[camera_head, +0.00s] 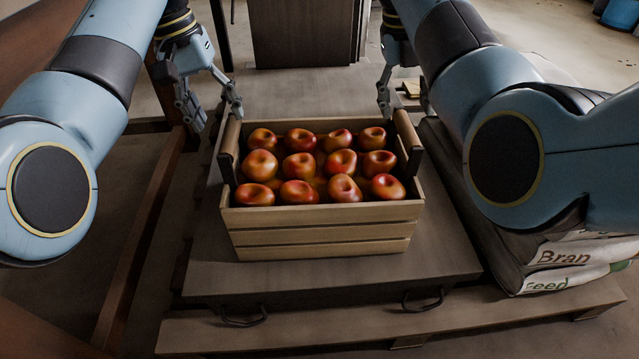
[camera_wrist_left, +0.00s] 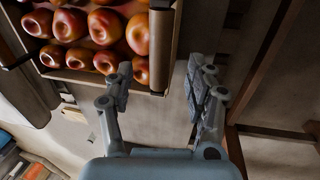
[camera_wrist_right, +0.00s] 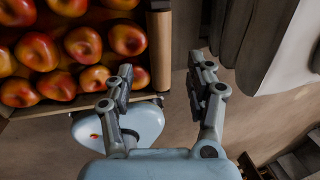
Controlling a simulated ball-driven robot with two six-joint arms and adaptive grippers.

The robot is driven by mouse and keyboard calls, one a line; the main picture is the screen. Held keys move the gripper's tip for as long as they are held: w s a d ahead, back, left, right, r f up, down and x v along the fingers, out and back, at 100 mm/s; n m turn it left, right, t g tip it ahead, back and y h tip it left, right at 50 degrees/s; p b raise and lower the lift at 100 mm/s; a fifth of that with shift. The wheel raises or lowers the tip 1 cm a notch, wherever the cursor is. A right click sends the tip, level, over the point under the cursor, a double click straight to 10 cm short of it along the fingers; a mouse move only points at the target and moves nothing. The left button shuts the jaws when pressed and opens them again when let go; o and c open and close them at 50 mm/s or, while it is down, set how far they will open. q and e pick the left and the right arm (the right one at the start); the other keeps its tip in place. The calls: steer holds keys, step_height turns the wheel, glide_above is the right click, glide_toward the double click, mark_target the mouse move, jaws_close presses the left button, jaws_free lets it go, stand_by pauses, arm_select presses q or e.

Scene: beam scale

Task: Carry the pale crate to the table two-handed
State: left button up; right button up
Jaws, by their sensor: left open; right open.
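The pale wooden crate (camera_head: 322,232), filled with rows of red-orange apples (camera_head: 299,165), sits on a dark flat-topped chest (camera_head: 330,274). It has a wooden bar handle at its left end (camera_head: 230,140) and another at its right end (camera_head: 407,131). My left gripper (camera_head: 214,112) is open and empty at the crate's far left corner; the left wrist view shows its fingers either side of the crate's end wall line (camera_wrist_left: 158,85). My right gripper (camera_head: 392,100) is open and empty near the far right corner. In the right wrist view its fingers are near the right handle (camera_wrist_right: 159,50). Contact cannot be told.
The chest stands on a wooden pallet (camera_head: 390,328). Feed sacks (camera_head: 565,265) lie on the right. A brown wooden frame (camera_head: 130,235) runs along the left. A dark upright cabinet (camera_head: 305,35) stands behind. Open floor shows at the back right.

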mark_target(228, 131)
arm_select(q)
steer(key=f, duration=0.3)
steer(key=d+f, duration=0.1)
steer(key=f, duration=0.2)
steer(key=shift+d+f, duration=0.2)
steer(key=shift+f, duration=0.15)
arm_select(e)
steer(key=f, duration=0.3)
steer(key=d+f, duration=0.1)
steer(key=f, duration=0.2)
steer(key=shift+d+f, duration=0.2)
steer(key=shift+f, duration=0.15)
arm_select(q)
steer(key=shift+c, duration=0.2)
arm_select(e)
steer(key=shift+c, duration=0.2)
arm_select(q)
jaws_close()
arm_select(e)
jaws_close()
arm_select(q)
steer(key=shift+w+r, duration=0.2)
arm_select(e)
steer(key=shift+w+r, duration=0.15)
steer(key=shift+r, duration=0.05)
